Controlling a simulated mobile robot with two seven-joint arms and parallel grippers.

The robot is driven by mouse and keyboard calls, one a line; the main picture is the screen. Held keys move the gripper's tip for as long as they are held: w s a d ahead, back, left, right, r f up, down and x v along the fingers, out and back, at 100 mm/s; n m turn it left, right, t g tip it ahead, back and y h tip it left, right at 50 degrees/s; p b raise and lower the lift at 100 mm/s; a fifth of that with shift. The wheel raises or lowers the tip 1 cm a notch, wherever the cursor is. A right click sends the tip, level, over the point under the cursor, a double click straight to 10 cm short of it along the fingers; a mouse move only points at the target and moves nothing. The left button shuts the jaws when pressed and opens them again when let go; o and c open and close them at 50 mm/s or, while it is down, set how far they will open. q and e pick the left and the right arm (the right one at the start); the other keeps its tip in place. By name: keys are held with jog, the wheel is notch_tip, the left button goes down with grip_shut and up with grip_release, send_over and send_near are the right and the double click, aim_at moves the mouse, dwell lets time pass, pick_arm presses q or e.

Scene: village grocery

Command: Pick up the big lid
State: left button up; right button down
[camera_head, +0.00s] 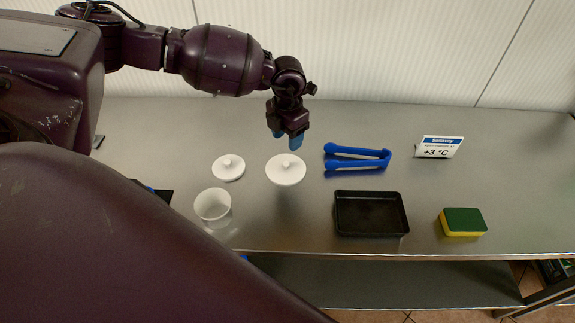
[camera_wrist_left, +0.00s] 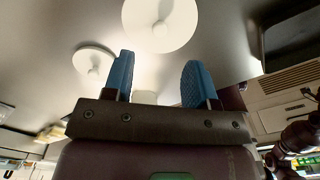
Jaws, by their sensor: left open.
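The big lid (camera_head: 286,175) is a white round disc with a small knob on top, lying on the steel counter in the head view. A smaller white lid (camera_head: 228,170) lies just to its left. My left gripper (camera_head: 288,138) points down behind and above the big lid, with blue fingertips. In the left wrist view the blue fingers (camera_wrist_left: 155,80) are apart with nothing between them. The big lid shows there beyond the fingertips (camera_wrist_left: 160,22), and the small lid is at left (camera_wrist_left: 94,62). My right gripper is not seen.
A white cup (camera_head: 213,206) stands in front of the small lid. Blue tongs (camera_head: 357,157), a black tray (camera_head: 370,214), a green and yellow sponge (camera_head: 463,222) and a sign (camera_head: 438,147) are to the right. The counter (camera_head: 510,175) is clear at far right.

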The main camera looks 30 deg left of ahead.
aim_at(285, 163)
pick_arm(q)
notch_tip(285, 163, down, 3)
jog(key=shift+r, duration=0.15)
jog(key=shift+f, duration=0.35)
jog(key=shift+s+f, duration=0.15)
jog(key=shift+f, duration=0.5)
notch_tip(285, 163, down, 3)
jog(key=shift+s+f+p, duration=0.15)
jog(key=shift+p, duration=0.15)
jog(key=shift+a+f, duration=0.1)
jog(key=shift+f, duration=0.25)
jog(key=c, duration=0.4)
grip_shut()
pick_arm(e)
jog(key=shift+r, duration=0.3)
